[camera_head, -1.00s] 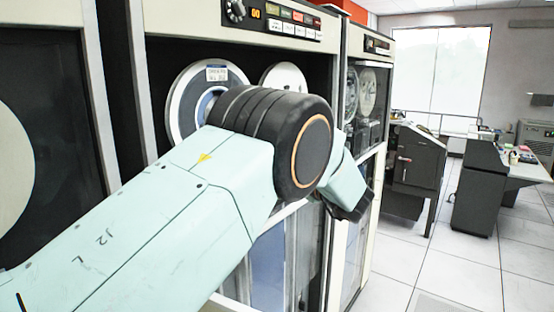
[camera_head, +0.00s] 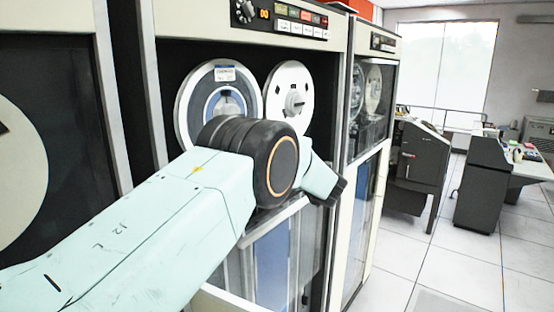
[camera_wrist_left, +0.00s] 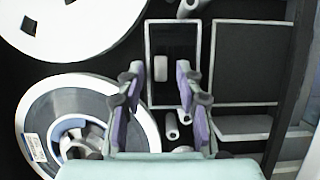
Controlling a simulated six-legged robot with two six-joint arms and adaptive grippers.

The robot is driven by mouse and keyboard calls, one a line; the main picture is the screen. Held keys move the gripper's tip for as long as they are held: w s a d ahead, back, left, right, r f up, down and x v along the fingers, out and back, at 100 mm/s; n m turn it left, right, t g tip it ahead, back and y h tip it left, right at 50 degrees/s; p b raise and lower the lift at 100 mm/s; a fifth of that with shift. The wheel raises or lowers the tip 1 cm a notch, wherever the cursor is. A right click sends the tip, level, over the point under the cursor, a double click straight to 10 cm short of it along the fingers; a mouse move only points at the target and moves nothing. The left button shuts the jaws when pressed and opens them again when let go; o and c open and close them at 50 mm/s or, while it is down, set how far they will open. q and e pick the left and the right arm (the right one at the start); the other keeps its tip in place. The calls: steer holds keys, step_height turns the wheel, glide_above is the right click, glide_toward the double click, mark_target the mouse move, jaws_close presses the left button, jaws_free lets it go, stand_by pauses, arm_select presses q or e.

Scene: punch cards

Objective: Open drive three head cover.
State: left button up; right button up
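A tall tape drive (camera_head: 250,46) with two reels stands directly in front. Its left reel (camera_head: 187,110) has a blue hub, and its right reel (camera_head: 290,76) is white. My left arm reaches across its lower front and hides the head area in the head view. In the left wrist view my left gripper (camera_wrist_left: 158,72) is open and empty, its purple-padded fingers apart. Between and behind the fingers is a light-edged rectangular frame (camera_wrist_left: 204,60) around a white roller. A dark panel (camera_wrist_left: 255,55) lies beside it. I cannot tell which part is the head cover. My right gripper is out of view.
Another drive (camera_head: 350,165) stands just right, and a further cabinet (camera_head: 75,60) is close on the left. A dark console (camera_head: 418,165) and a desk (camera_head: 485,185) are farther right. The tiled floor (camera_head: 415,265) between is clear.

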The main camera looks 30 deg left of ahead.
arm_select(q)
steer(key=shift+w+d+f, duration=0.1)
steer(key=shift+w+d, duration=0.1)
jaws_close()
steer(key=shift+a, duration=0.1)
steer(key=shift+s+d+f+m+t+y+b, duration=0.1)
steer(key=shift+d+f+m+t+y+b, duration=0.4)
steer(key=shift+b, duration=2.35)
steer(key=shift+d+f+m+t+y+b, duration=0.1)
steer(key=shift+f+m+t+y+b, duration=0.7)
steer(key=shift+b, duration=2.05)
steer(key=shift+s+d+f+m+t+y+b, duration=0.1)
steer(key=shift+d+f+m+t+y+b, duration=0.2)
steer(key=shift+m+t+y+b, duration=1.65)
steer(key=shift+n+g+h+b, duration=0.75)
steer(key=shift+n+h+b, duration=0.25)
steer(key=shift+n, duration=0.25)
